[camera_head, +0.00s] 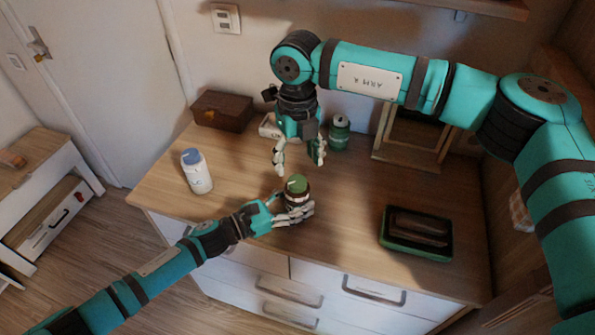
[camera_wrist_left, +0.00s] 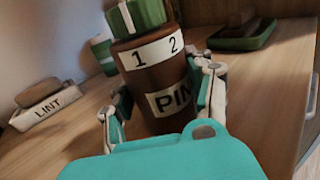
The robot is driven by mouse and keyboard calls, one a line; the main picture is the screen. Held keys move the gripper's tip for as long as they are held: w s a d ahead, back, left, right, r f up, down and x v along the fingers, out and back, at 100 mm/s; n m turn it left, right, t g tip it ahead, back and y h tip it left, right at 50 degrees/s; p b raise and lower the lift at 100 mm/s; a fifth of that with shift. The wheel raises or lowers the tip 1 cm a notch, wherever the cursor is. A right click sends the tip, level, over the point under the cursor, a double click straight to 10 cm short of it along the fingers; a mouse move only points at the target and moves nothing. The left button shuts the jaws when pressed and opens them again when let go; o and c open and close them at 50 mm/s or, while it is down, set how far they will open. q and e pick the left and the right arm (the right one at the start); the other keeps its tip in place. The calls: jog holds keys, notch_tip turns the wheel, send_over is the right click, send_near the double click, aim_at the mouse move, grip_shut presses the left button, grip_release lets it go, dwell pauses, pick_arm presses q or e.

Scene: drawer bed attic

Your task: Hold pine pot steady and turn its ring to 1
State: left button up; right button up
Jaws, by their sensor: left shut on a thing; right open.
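The pine pot is a brown jar with a green top ring (camera_head: 296,184), standing near the dresser's front edge. In the left wrist view the brown pot (camera_wrist_left: 150,73) has a partly hidden "PIN" label and a white band marked 1 and 2. Its green ring (camera_wrist_left: 140,14) has a pale upright mark, roughly above the 1; the top is cut off. My left gripper (camera_head: 294,213) is shut on the pot's body, one finger on each side in the wrist view (camera_wrist_left: 163,100). My right gripper (camera_head: 299,161) is open and empty, pointing down above and just behind the pot.
A white bottle (camera_head: 198,174) stands at left on the dresser top (camera_head: 350,190). A brown box (camera_head: 222,110), a LINT dish (camera_wrist_left: 42,102) and a green jar (camera_head: 339,133) are behind. A wooden frame (camera_head: 437,153) stands back right; a green tray (camera_head: 414,252) lies front right.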

aim_at(297, 180)
notch_tip(297, 180, up, 6)
dwell(0.5)
pick_arm(q)
jog(key=o, duration=1.3)
jog(key=shift+o, duration=0.2)
jog(key=shift+a, duration=0.15)
